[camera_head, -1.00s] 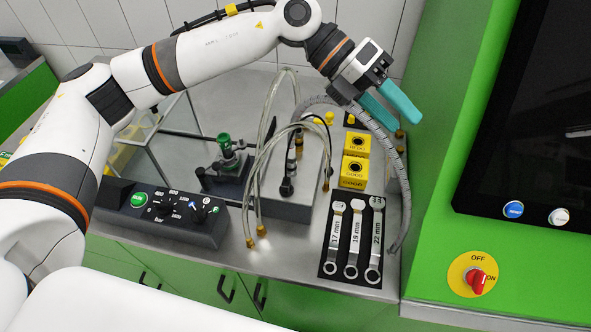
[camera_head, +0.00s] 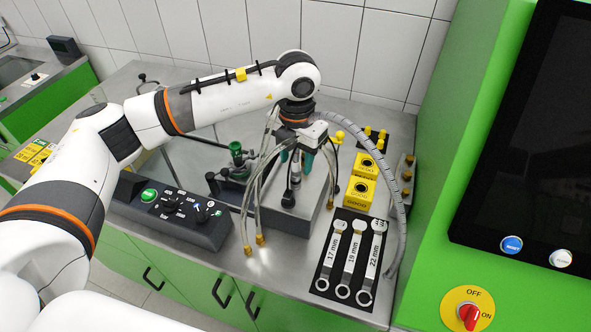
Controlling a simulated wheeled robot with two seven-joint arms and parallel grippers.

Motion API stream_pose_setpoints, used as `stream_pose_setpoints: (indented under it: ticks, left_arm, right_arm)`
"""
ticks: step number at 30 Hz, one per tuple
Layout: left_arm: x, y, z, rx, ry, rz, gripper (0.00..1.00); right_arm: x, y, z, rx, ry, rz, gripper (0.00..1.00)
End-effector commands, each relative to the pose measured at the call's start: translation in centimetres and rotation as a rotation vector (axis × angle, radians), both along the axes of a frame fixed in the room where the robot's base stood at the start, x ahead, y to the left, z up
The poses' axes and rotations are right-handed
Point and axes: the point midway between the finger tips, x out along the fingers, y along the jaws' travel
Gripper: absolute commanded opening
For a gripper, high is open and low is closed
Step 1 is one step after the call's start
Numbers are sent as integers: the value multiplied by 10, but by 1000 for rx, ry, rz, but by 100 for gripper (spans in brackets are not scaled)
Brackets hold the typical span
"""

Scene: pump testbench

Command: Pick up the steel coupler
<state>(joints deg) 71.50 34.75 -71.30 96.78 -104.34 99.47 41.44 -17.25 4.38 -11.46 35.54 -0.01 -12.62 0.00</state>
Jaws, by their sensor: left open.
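My left gripper (camera_head: 296,172) points down over the grey test block (camera_head: 312,205) in the middle of the bench. Its teal fingers are apart, on either side of an upright dark and metallic fitting (camera_head: 294,175) on the block. I cannot tell whether the fingers touch it. The gripper body and hoses partly hide this spot. Which of these pieces is the steel coupler is too small to tell. My right gripper is not in view.
Clear hoses with brass ends (camera_head: 248,250) hang in front of the block. A grey corrugated hose (camera_head: 404,190) arcs along the right. Yellow boxes (camera_head: 360,191), a wrench mat (camera_head: 321,284), a control box (camera_head: 168,213) and a green cabinet (camera_head: 455,120) stand around.

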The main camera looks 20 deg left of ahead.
Motion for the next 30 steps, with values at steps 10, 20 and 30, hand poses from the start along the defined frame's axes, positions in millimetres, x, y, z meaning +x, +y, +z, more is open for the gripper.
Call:
stream_pose_setpoints:
  ticks: [10, 20, 30]
  left_arm:
    - [1, 3, -39, 0, 5, 0, 47]
    - [2, 2, -55, -2, 0, -1, 47]
    - [2, 2, -55, -2, 0, -1, 0]
  right_arm:
    - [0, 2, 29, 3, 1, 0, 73]
    - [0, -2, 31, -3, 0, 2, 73]
    - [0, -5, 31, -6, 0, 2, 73]
